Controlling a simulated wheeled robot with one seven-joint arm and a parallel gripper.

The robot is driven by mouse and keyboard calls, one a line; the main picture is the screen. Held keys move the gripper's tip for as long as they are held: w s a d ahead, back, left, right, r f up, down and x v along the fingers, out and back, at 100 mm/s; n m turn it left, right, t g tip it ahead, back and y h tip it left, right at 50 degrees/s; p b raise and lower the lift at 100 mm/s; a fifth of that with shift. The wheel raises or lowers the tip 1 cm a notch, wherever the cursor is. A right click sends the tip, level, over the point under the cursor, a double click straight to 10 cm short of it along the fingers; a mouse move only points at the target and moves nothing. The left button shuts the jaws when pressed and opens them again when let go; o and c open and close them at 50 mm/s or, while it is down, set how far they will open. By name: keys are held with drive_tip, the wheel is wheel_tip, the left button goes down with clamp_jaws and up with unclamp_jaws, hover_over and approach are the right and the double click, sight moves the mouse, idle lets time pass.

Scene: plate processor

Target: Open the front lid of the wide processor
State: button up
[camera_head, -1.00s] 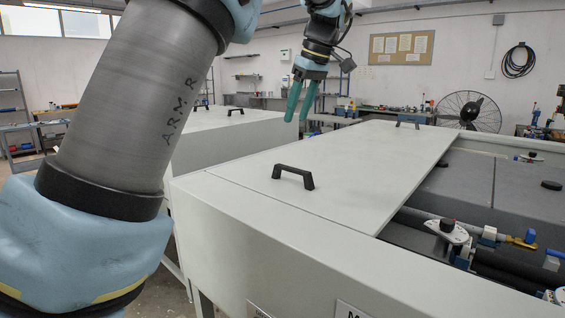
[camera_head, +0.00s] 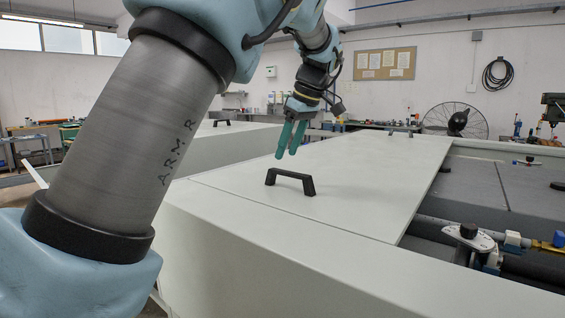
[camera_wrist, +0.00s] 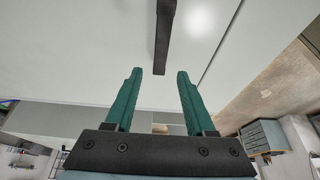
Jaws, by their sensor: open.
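The wide processor is a large white box (camera_head: 230,262) with a flat white lid (camera_head: 350,185) lying shut on its left part. A black bar handle (camera_head: 290,181) stands on the lid near its front edge, and a second handle (camera_head: 402,133) sits at the far end. My gripper (camera_head: 287,156) has green fingers and is open and empty, just above and behind the near handle in the head view. In the wrist view my gripper (camera_wrist: 158,75) shows its fingers apart, with the black handle (camera_wrist: 164,35) ahead, in line with the gap between them. No contact shows.
The processor's right part is uncovered, showing dark grey panels (camera_head: 480,185), rollers and a white knob fitting (camera_head: 470,238). Another white unit (camera_head: 215,150) stands behind at the left. A fan (camera_head: 456,120) and benches line the back wall.

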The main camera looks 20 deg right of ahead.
sight(280, 170)
drive_tip(key=shift+x, duration=2.25)
clamp_jaws()
